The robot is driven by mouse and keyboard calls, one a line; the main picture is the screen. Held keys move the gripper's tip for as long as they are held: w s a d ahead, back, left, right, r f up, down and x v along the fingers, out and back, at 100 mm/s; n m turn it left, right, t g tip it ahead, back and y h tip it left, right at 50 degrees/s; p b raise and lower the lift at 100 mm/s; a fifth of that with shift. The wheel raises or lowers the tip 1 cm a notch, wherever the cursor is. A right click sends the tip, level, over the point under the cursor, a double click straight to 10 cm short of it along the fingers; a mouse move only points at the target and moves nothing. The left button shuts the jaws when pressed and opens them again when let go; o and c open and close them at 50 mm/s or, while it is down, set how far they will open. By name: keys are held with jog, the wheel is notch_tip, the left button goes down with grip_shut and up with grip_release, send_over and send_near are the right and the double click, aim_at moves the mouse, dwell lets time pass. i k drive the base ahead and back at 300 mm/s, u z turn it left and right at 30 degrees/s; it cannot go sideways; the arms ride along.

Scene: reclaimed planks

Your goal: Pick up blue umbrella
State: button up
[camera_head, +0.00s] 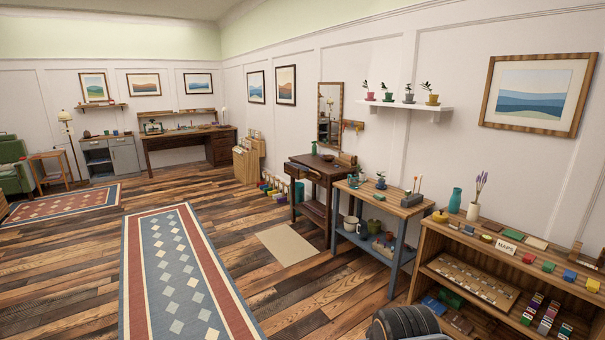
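I cannot make out a blue umbrella for certain in the head view. Several small coloured items (275,187), among them red, yellow and blue-green ones, stand low on the floor by the right wall, between a wooden bin and a dark table. They are too small to tell what they are. A dark rounded part, seemingly of my own arm, shows at the bottom edge. My gripper's fingers are not in view.
The dark table (320,171), a blue-legged bench (402,207) and a wooden shelf unit (432,240) line the right wall. The wooden bin (245,166) stands farther back. A long patterned rug (133,270) and a beige mat (287,245) lie on open plank floor.

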aim_at(301, 168)
jog(key=u, duration=0.2)
jog(key=i, duration=1)
jog(key=u, duration=0.5)
jog(key=i, duration=2.25)
jog(key=z, duration=0.55)
jog(key=i, duration=2.4)
jog(key=u, duration=0.3)
jog(key=i, duration=2.3)
jog(key=z, duration=0.15)
